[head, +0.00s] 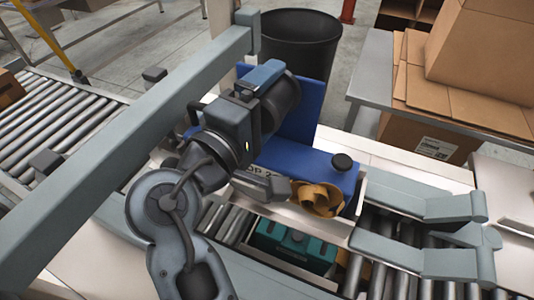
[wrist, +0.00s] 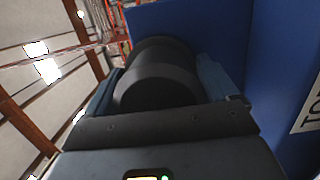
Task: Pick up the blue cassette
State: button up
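A blue body (head: 309,169) on the white tray has an upright blue panel (head: 307,108) behind it and a small black knob on top; I cannot tell whether the panel and body are one piece. In the wrist view a blue wall (wrist: 217,32) fills the right side. My gripper (head: 268,82) is beside the upper part of the panel. In the wrist view its two fingers (wrist: 160,85) flank a thick black cylinder (wrist: 155,75) in front of the blue wall. The cylinder seems very close to both fingers; contact is unclear.
A teal box (head: 292,247) lies below on the rollers, beside the tray. A crumpled brown thing (head: 318,197) is at the tray's front. A black bin (head: 298,45) stands behind. Cardboard boxes (head: 485,50) are on the right; a grey beam (head: 120,135) crosses the left.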

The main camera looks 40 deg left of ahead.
jog(key=c, duration=1.3)
jog(key=shift+r, duration=0.1)
jog(key=shift+c, duration=0.5)
